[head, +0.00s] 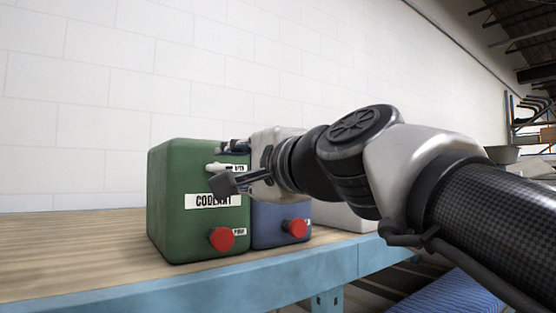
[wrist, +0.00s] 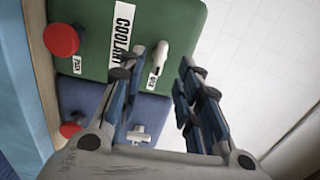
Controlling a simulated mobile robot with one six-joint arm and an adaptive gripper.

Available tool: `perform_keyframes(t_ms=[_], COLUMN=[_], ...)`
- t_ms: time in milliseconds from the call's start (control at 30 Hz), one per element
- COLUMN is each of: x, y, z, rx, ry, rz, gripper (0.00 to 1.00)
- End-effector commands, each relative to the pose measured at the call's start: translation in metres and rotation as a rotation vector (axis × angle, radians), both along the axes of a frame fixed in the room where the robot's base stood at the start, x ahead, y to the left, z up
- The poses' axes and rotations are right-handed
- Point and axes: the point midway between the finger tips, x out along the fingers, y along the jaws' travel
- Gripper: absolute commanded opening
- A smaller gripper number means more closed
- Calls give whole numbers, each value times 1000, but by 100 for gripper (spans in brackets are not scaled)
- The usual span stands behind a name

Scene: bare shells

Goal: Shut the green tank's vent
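The green tank (head: 170,200), labelled COOLANT, stands on the bench at left. Its white vent lever (head: 216,167) is high on the front, lying about level, beside a small vent label. The lever also shows in the wrist view (wrist: 159,54), along the tank's width. A red knob (head: 221,239) sits low on the same face, also in the wrist view (wrist: 61,39). My gripper (head: 229,166) is open at the tank's upper front right. In the wrist view its fingertips (wrist: 164,60) are apart, with the lever showing between them, nearer the left finger. I cannot tell whether they touch.
A blue tank (head: 270,225) stands close on the right, with its own red knob (head: 297,228) and white vent handle (wrist: 138,135). A pale tank (head: 345,217) is behind my arm. The wooden bench (head: 70,245) is clear at left; its blue front edge (head: 200,290) runs below.

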Motion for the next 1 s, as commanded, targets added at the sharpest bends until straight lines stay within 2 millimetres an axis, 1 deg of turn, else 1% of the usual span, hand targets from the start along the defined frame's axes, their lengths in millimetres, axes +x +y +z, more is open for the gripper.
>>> perform_keyframes(t_ms=[33,100,300,433,700,1000], x=[10,19,38,42,43,43], y=[7,15,29,32,32,32], z=[1,1,1,1,0,0], rx=[0,-1,-1,0,0,-1], ry=[2,3,1,-1,-1,-1], rz=[2,2,1,-1,-1,-1], gripper=[32,32,32,32,31,11])
